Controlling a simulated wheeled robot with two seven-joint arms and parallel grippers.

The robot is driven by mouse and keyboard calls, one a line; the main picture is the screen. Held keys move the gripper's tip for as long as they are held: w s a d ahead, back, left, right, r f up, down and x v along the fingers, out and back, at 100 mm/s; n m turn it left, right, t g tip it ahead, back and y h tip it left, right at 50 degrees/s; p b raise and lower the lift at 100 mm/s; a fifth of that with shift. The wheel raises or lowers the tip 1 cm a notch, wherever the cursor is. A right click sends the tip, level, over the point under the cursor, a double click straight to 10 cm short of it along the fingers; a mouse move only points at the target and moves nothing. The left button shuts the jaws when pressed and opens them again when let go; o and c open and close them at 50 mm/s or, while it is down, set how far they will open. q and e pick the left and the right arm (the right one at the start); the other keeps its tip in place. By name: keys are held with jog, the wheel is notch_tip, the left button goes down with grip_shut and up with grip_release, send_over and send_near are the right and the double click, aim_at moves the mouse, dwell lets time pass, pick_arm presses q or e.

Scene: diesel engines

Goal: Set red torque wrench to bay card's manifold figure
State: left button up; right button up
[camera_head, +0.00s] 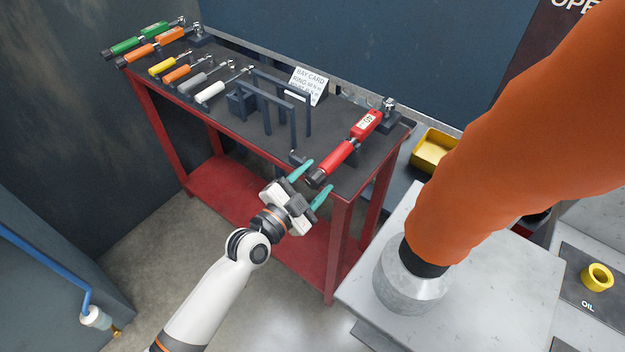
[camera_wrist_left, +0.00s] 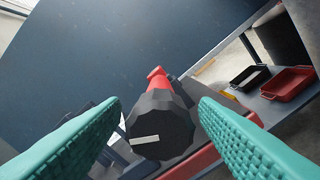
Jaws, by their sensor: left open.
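The red torque wrench (camera_head: 343,155) lies on the right end of a dark-topped red bench, in a dark holder. It has a small display on its body and a black knob at its near end. My left gripper (camera_head: 316,180) is open, with teal fingers on either side of the knob end and apart from it. In the left wrist view the black knob (camera_wrist_left: 160,125) with a white mark sits between the two open fingers (camera_wrist_left: 160,120). The bay card (camera_head: 308,84) stands at the back of the bench; its small figures are too small to read. My right gripper is not seen.
Several other wrenches with green, orange, yellow, grey and white handles (camera_head: 210,91) lie to the left on the bench (camera_head: 228,130). A dark frame (camera_head: 270,105) stands mid-bench. A large orange arm-like shape (camera_head: 500,150) fills the right. A yellow bin (camera_head: 434,150) stands behind.

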pick_arm(q)
jog(key=c, duration=1)
jog(key=shift+o, duration=0.2)
jog(key=n, duration=0.4)
jog(key=shift+p, duration=0.4)
jog(key=n, duration=0.4)
jog(key=shift+p, duration=0.35)
jog(key=n, duration=0.9)
jog(key=shift+n+p, duration=0.3)
